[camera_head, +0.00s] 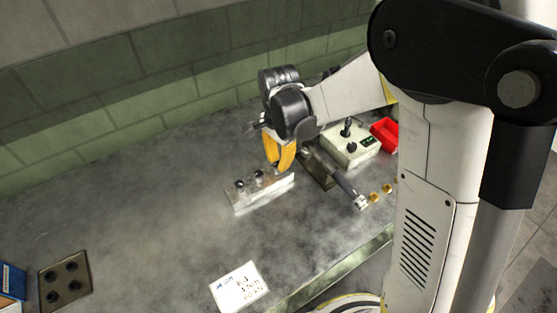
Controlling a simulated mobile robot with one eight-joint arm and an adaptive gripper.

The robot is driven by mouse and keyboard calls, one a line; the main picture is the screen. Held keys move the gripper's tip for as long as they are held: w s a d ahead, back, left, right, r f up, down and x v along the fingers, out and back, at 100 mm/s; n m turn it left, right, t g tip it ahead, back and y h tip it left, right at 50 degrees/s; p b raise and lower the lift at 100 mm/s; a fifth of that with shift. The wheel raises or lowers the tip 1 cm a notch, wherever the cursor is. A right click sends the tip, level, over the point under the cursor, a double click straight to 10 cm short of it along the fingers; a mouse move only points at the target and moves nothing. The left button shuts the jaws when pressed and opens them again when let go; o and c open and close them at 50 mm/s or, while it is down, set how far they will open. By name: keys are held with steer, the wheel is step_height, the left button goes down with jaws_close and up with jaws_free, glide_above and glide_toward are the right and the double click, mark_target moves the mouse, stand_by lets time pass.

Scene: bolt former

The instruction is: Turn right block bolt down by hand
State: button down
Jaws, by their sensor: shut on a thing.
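A pale metal block (262,195) lies on the grey bench near the middle of the head view. Two dark-headed bolts stand on it, a left one (240,187) and a middle one (258,178). My gripper (278,165), with yellow fingers, points down over the block's right end. Its fingers are closed together around the right block bolt, which they mostly hide. I cannot tell how far that bolt sits in the block.
Right of the block are a long-handled lever (345,188), a cream control box (350,146), a red bin (386,133) and small brass pieces (375,196). A handwritten card (240,288) lies in front. A dark plate (65,280) and blue box (12,280) lie left. The bench between is clear.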

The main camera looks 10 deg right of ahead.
stand_by(0.5)
steer(key=c, duration=1.3)
jaws_free()
steer(key=shift+o, duration=0.2)
step_height(320, 180, up, 12)
